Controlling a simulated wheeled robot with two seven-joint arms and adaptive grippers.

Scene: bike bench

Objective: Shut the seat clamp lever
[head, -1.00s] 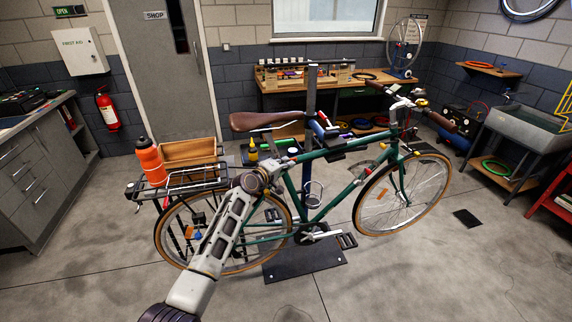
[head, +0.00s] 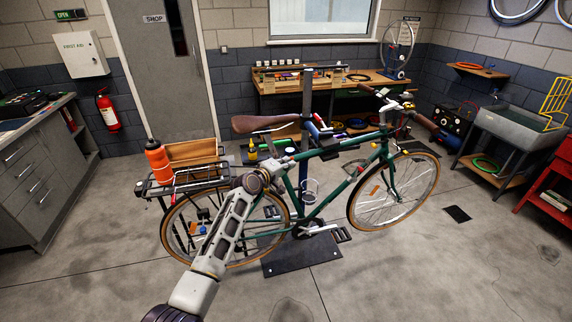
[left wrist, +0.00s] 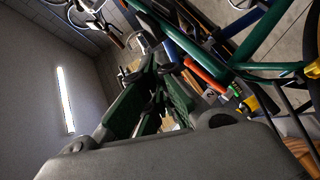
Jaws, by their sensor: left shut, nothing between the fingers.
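The green bicycle (head: 345,160) hangs upright on a stand, with its brown saddle (head: 262,123) on the seat post. The seat clamp lever is too small and too hidden by my gripper to make out. My left gripper (head: 281,164) is at the seat tube area below the saddle, seen from behind. In the left wrist view my left gripper (left wrist: 150,108) has its dark fingers together, with nothing between them. Green frame tubes (left wrist: 182,42) pass just beyond it there. I cannot tell whether the fingers touch the bicycle. My right gripper is out of view.
An orange bottle (head: 157,162) and a wooden crate (head: 194,152) sit on the rear rack. The stand's post (head: 307,95) rises behind the frame from a dark base plate (head: 300,258). A workbench (head: 345,88) is behind. The floor in front is clear.

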